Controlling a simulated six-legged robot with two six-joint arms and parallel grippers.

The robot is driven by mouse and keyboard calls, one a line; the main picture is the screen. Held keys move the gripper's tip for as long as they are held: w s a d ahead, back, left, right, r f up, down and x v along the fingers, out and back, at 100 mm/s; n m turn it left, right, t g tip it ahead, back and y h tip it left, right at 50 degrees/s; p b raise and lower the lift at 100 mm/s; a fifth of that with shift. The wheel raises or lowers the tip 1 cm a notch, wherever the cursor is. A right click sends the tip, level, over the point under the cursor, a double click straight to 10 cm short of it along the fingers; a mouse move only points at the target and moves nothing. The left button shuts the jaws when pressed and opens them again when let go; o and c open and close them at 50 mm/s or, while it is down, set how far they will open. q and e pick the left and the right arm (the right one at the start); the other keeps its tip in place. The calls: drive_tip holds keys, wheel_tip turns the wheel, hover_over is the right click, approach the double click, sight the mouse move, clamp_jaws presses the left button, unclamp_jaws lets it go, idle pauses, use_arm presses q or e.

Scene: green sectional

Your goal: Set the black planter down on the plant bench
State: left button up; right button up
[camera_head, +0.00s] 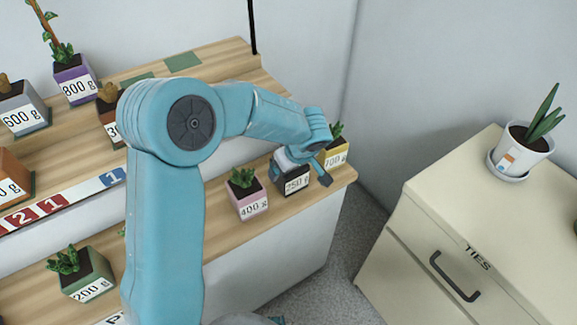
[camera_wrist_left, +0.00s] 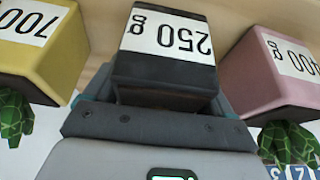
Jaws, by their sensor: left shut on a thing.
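The black planter (camera_head: 293,182), labelled 250 g, is at the right end of the plant bench (camera_head: 222,240), on or just above its lower board. I cannot tell whether its base touches the wood. My left gripper (camera_head: 304,168) is shut on it from above. In the left wrist view the black planter (camera_wrist_left: 168,72) fills the space between the jaws, its label upside down. It stands between the pink 400 g planter (camera_head: 250,203) and the yellow 700 g planter (camera_head: 336,158). The planter's plant is hidden by the gripper. My right gripper is not in view.
A green 200 g planter (camera_head: 90,280) stands further left on the lower board. Purple 800 g (camera_head: 75,82) and grey 600 g (camera_head: 22,112) planters are on the upper steps. A cream cabinet (camera_head: 430,215) bearing a white pot (camera_head: 521,150) stands right, across a floor gap.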

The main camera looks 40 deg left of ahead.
use_arm(q)
drive_tip(key=shift+s, duration=0.1)
drive_tip(key=shift+f+b, duration=0.1)
drive_tip(key=shift+b, duration=0.2)
drive_tip(key=o, duration=1.1)
drive_tip(key=shift+c, duration=0.2)
